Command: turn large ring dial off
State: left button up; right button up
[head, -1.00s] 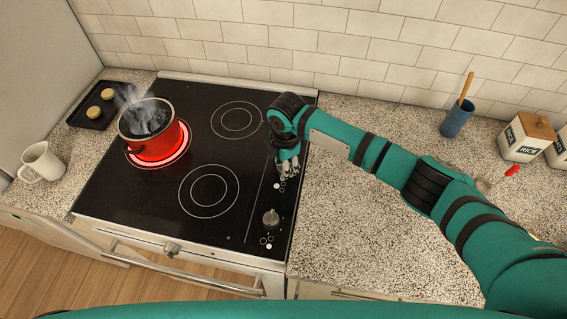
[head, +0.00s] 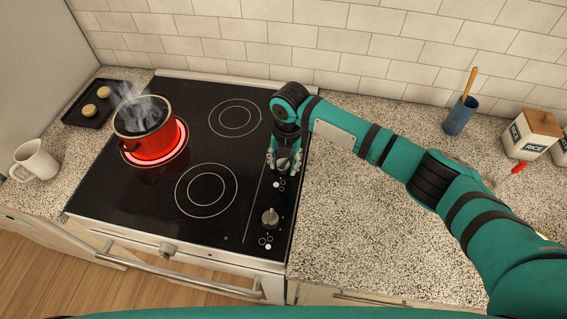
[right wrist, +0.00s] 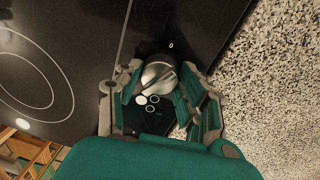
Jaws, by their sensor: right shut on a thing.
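A metal dial (head: 283,163) stands on the right side strip of the black cooktop (head: 240,150). My right gripper (head: 284,168) points down over it and is shut on it. In the right wrist view the silver dial (right wrist: 159,77) sits between the two fingers of my right gripper (right wrist: 155,88), with small ring marks beside it. A second dial (head: 270,218) stands free nearer the front edge. A red pot (head: 155,140) steams on a glowing red ring at the left. My left gripper is not in view.
A white mug (head: 38,162) and a black tray (head: 97,105) with two round items stand on the left counter. A blue cup (head: 460,117) and a rice canister (head: 527,135) stand at the back right. The counter just right of the cooktop is bare.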

aim_at(286, 160)
jog(key=n+b, duration=0.2)
jog(key=n, duration=0.3)
jog(key=shift+w+n, duration=0.1)
jog(key=shift+n, duration=0.2)
dwell(0.4)
jog(key=o, duration=1.2)
jog(key=shift+c, duration=0.2)
jog(key=shift+r, duration=0.2)
notch_tip(286, 160, up, 12)
jog(key=shift+d+f, duration=0.2)
jog(key=shift+d, duration=0.15)
jog(key=shift+w, duration=0.1)
